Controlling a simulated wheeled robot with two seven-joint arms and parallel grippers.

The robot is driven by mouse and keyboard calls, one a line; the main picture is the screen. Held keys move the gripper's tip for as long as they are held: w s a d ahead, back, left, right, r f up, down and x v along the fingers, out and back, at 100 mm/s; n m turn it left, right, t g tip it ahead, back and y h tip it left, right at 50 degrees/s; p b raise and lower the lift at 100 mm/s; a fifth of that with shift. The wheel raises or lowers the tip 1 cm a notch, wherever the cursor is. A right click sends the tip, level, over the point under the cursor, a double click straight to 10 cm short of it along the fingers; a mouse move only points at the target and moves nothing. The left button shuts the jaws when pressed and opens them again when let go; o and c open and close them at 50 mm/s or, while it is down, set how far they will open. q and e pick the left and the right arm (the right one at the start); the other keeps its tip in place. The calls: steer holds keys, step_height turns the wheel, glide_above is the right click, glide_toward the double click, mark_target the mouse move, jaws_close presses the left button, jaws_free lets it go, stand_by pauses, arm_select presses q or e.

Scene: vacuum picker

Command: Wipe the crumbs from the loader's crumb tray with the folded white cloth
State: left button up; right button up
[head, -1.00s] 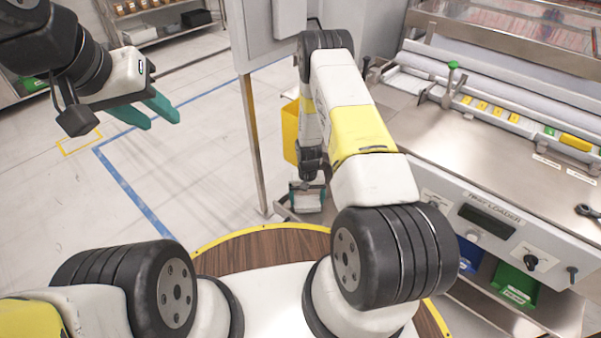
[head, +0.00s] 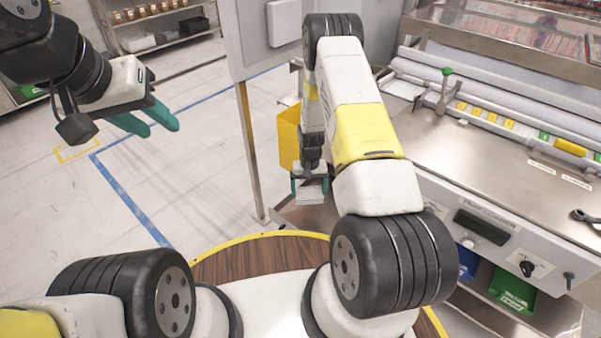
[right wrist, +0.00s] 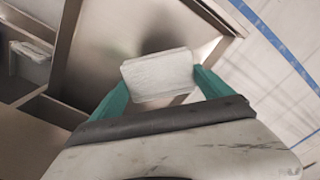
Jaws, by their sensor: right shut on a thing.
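My right gripper (head: 310,190) is shut on the folded white cloth (right wrist: 158,75). In the right wrist view the cloth spans between the two teal fingertips (right wrist: 160,92). The cloth also shows small in the head view (head: 310,196), beyond my right arm. A bare metal surface, apparently the crumb tray (right wrist: 130,30), lies beneath and beyond the cloth. In the head view part of it (head: 290,213) shows beside the post. I cannot tell whether the cloth touches it, and I cannot make out crumbs. My left gripper (head: 150,120) is open and empty over the floor at left.
The loader (head: 440,150) stands at right, with a control panel and a green bin (head: 512,290) below. A metal post (head: 250,150) and a yellow container (head: 289,135) are close to my right arm. In the wrist view, metal compartments (right wrist: 40,70) lie left.

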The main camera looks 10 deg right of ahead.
steer(key=shift+r, duration=0.95)
